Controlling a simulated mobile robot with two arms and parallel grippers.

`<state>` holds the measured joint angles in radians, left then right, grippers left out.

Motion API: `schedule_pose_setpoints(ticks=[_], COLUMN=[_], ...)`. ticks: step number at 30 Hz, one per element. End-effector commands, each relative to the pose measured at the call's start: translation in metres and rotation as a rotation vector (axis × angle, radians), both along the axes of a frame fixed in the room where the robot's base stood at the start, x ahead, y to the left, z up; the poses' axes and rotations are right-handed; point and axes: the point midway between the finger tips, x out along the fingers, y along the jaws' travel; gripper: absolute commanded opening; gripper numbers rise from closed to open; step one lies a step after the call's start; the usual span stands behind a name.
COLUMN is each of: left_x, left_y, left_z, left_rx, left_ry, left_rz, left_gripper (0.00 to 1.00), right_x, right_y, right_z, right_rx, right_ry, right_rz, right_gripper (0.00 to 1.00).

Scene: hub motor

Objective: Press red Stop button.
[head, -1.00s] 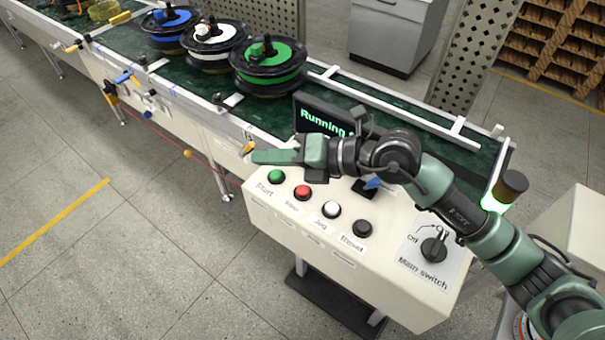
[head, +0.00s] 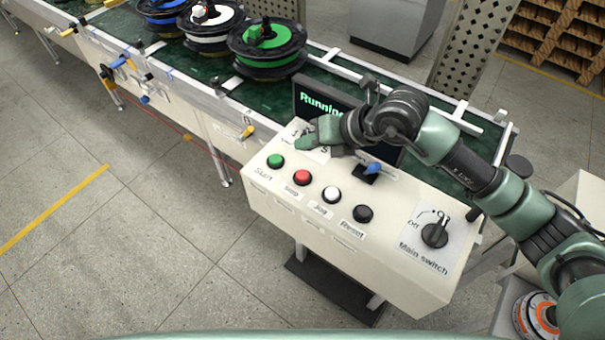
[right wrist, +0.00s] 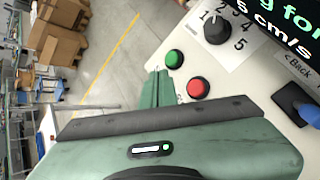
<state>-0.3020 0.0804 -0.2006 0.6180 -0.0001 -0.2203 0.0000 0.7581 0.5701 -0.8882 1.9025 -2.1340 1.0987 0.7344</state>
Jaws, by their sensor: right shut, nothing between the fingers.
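The red Stop button (head: 302,177) is on the sloped front of the white control console, between the green Start button (head: 275,160) and a white button (head: 331,194). My right gripper (head: 303,143) is shut and empty, above the console's upper left part, behind the buttons and apart from the red one as far as I can see. In the right wrist view the red button (right wrist: 197,88) is to the right of the shut fingers (right wrist: 158,88), and the green button (right wrist: 174,56) is just above and right of their tips. My left gripper is not in view.
A black button (head: 363,213) and the main switch (head: 434,235) are further right on the console. The display (head: 322,104) reads "Running" and stands behind my gripper. A conveyor with spools (head: 267,48) runs behind. A dial (right wrist: 216,28) shows in the right wrist view.

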Motion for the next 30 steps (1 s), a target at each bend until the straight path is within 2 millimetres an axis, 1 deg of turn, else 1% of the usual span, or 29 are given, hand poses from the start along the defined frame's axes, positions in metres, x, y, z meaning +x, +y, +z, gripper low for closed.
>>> schedule_pose_setpoints(ticks=[1, 11, 12, 15, 19, 30], left_x=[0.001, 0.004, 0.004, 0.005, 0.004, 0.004], left_y=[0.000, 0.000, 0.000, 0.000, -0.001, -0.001], left_z=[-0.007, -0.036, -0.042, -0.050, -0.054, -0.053], left_rx=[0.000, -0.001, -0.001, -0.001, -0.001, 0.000], left_ry=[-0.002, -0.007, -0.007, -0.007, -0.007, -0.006], left_rz=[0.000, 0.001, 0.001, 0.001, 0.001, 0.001], left_gripper=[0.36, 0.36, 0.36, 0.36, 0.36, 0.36], right_x=[0.000, -0.001, -0.001, 0.000, 0.000, 0.000], right_y=[0.000, 0.000, 0.000, 0.000, 0.000, 0.000], right_z=[-0.010, -0.057, -0.063, -0.072, -0.077, -0.077], right_rx=[-0.001, 0.000, -0.001, 0.000, 0.000, 0.000], right_ry=[0.001, 0.002, 0.002, 0.001, 0.001, 0.001], right_rz=[-0.001, 0.000, 0.001, 0.001, 0.001, 0.001], right_gripper=[0.00, 0.00, 0.00, 0.00, 0.00, 0.00])
